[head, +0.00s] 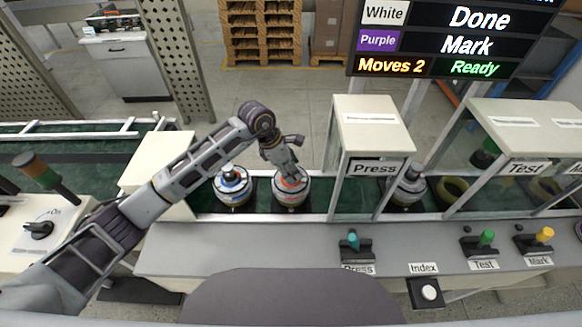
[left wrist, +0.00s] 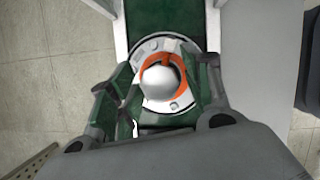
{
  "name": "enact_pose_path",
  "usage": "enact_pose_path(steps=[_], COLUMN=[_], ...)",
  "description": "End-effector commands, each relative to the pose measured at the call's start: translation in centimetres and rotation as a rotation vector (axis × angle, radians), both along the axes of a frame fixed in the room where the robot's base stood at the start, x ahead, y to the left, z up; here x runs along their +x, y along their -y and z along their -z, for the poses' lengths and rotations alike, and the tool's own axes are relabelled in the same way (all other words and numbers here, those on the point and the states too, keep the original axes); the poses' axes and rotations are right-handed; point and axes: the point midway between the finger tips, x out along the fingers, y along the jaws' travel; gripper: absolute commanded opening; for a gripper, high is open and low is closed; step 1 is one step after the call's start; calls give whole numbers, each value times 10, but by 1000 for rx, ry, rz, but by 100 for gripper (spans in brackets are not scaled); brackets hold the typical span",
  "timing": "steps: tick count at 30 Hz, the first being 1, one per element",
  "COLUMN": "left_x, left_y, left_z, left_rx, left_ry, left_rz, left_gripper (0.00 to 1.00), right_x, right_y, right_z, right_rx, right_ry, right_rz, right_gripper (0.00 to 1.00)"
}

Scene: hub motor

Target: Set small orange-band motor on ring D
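The orange-band motor (head: 291,192) stands upright on the green conveyor in the head view, left of the Press station. It has a pale round body, an orange band and, in the left wrist view (left wrist: 180,103), a white domed top. My left gripper (head: 287,174) is right above it, pointing down. In the left wrist view its fingers (left wrist: 165,88) are spread on either side of the motor's top, with no clear contact. A blue-band motor (head: 233,186) stands just left of it. I see no letter marking ring D. My right gripper is out of view.
The Press housing (head: 371,124) and Test housing (head: 526,124) stand over the conveyor to the right. A grey motor (head: 407,188) is beside the Press, and an empty dark ring (head: 453,189) is farther right. Levers and an Index button (head: 429,292) line the front panel.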

Motion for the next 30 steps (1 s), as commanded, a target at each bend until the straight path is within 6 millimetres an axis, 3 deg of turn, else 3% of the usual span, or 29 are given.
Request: enact_pose_path(steps=[16, 30], left_x=[0, -3], left_y=[0, -23], left_z=[-3, -56], left_rx=[-1, 1], left_ry=[0, 4], left_rz=[0, -1], left_gripper=[57, 57], right_x=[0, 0], right_y=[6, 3], right_z=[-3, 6], right_rx=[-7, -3], right_ry=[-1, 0], right_rz=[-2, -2], right_gripper=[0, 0])
